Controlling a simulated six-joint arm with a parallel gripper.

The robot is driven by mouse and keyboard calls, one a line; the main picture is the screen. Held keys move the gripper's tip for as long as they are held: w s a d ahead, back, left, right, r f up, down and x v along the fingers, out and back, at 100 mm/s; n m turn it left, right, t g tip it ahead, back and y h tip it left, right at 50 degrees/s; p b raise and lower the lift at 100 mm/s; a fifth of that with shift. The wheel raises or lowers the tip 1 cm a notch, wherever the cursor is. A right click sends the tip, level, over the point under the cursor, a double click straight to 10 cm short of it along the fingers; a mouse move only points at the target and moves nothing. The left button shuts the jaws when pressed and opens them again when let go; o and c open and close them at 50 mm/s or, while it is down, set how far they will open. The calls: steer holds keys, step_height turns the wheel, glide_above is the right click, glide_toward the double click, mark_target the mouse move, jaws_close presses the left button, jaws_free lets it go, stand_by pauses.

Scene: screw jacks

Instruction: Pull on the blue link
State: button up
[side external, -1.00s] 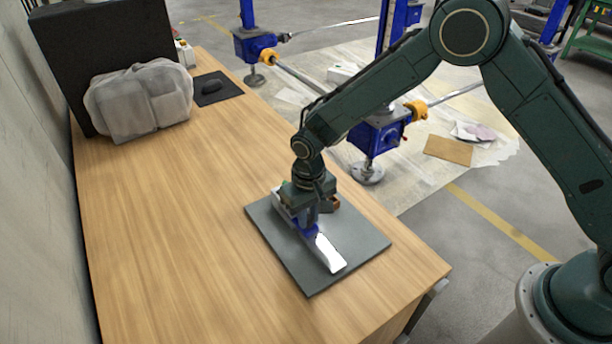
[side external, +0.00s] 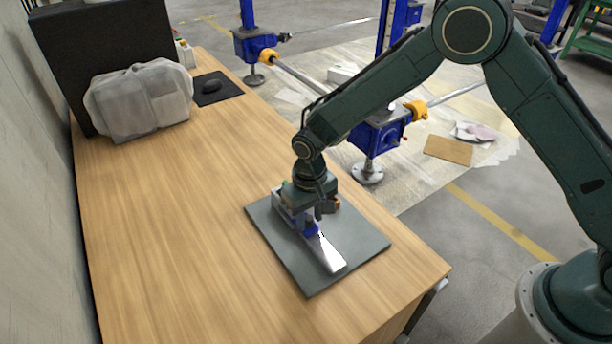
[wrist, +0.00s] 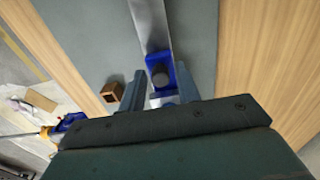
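The blue link (wrist: 158,72) carries a dark round pin and sits on a silver rail (wrist: 149,22) in the wrist view. In the side view the blue link (side external: 311,231) shows as a small blue block at the near end of the mechanism, with the rail (side external: 327,254) running toward the lower right. My gripper (wrist: 160,80) points down over the link with its two fingers apart, one on each side of it. In the side view my gripper (side external: 318,212) hides part of the mechanism. I cannot see clear finger contact with the link.
A grey mat (side external: 366,246) lies under the mechanism on the wooden table (side external: 180,230). A small brown block (wrist: 112,92) stands beside the left finger. A covered grey object (side external: 140,100) and a mouse pad (side external: 217,88) are at the far end. The table's left side is clear.

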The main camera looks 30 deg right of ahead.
steer(key=shift+r, duration=3.4)
steer(key=shift+d+r, duration=0.2)
steer(key=shift+r, duration=0.35)
steer(key=s+d+r+t, duration=0.1)
steer(key=s+d+r, duration=0.45)
steer(key=r, duration=0.35)
steer(key=s+d+r+t, duration=0.2)
steer(key=s+d+r, duration=0.3)
steer(key=r, duration=0.5)
steer(key=s+d+r+t, duration=0.1)
steer(key=s+d, duration=0.3)
steer(key=s, duration=0.4)
steer(key=s+d+r+t, duration=0.1)
steer(key=s+d+r, duration=0.1)
steer(key=s+d, duration=0.3)
steer(key=shift+s+r+t, duration=0.3)
steer(key=shift+s+r, duration=0.05)
steer(key=shift+s, duration=1.7)
